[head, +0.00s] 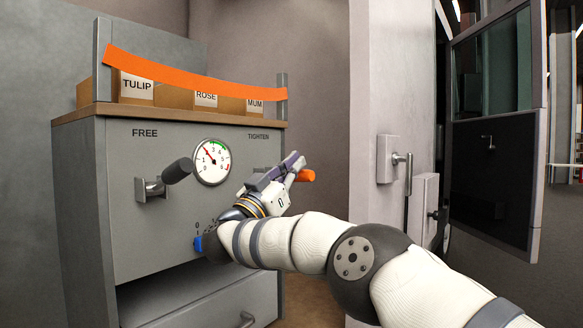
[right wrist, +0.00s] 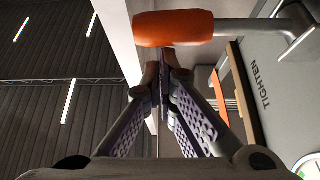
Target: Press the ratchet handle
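A handle with an orange grip (head: 305,175) sticks out from the grey cabinet (head: 130,235) on its TIGHTEN side. In the right wrist view the orange grip (right wrist: 174,28) lies across the top, on a grey metal arm. My right gripper (head: 298,162) is at the handle in the head view and partly covers its mount. In the right wrist view my right gripper (right wrist: 163,78) has its fingertips together, empty, just short of the grip; I cannot tell whether they touch it. My left gripper is out of view.
A black-gripped handle (head: 177,171) is on the FREE side, beside a round gauge (head: 212,162) whose needle points up-left. A blue switch (head: 198,244) sits lower. Labelled boxes (head: 137,88) stand on top behind an orange strip (head: 190,75). A pale wall post (head: 375,90) is at right.

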